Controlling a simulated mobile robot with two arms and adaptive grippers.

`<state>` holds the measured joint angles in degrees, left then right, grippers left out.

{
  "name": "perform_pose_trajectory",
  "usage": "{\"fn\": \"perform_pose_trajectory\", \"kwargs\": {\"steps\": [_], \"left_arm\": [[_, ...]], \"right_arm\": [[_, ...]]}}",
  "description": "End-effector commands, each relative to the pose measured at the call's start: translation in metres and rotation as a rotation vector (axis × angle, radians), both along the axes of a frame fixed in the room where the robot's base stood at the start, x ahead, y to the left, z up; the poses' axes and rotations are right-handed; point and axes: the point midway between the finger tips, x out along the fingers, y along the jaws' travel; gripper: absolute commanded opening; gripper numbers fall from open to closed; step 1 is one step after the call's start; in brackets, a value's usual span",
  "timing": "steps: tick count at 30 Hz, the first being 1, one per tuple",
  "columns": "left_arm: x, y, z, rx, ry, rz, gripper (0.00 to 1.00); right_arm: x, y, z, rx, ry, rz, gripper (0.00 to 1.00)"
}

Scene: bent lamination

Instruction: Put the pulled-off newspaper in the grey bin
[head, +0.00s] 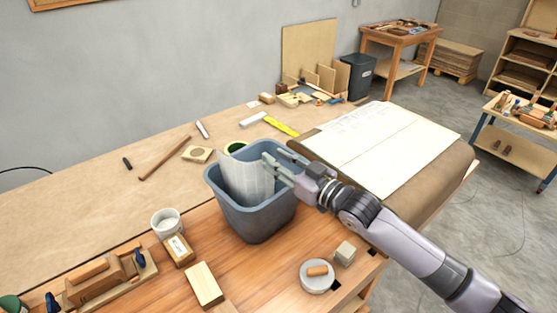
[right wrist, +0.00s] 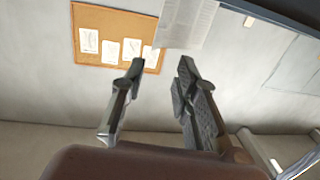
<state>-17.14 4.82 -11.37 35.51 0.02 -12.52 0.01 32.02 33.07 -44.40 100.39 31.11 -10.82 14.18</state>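The newspaper (head: 246,180), a pale curved printed sheet, stands in the grey bin (head: 258,222), its upper part above the rim and its lower part hidden by the bin wall. The bin is a blue-grey open tub on the bench. My right gripper (head: 273,163) is over the bin's right side, close to the paper's right edge. In the right wrist view its fingers (right wrist: 162,66) are apart with nothing between them, and the newspaper (right wrist: 188,22) shows beyond the tips. I cannot tell whether a finger touches it. My left gripper is not in view.
A white cup (head: 166,221), wooden blocks (head: 204,285) and a round tin (head: 316,276) stand near the bin.

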Motion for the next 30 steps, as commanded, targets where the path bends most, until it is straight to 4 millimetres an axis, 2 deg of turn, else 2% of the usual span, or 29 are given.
{"fn": "perform_pose_trajectory", "kwargs": {"steps": [4, 12, 18, 24, 30], "left_arm": [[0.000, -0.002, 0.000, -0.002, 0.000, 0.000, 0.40], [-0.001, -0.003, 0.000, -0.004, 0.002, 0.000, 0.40], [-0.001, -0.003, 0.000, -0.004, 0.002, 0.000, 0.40], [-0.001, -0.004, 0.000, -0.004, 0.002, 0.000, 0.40], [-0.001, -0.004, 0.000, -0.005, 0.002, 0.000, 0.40]], "right_arm": [[-0.013, -0.013, -0.002, -0.002, 0.002, -0.002, 0.28], [-0.058, -0.051, -0.002, -0.004, 0.003, -0.002, 0.28], [-0.081, -0.070, -0.001, -0.002, 0.002, -0.001, 0.28], [-0.090, -0.077, 0.000, 0.000, 0.000, 0.001, 0.28], [-0.090, -0.077, 0.000, 0.000, 0.000, 0.000, 0.28]]}}
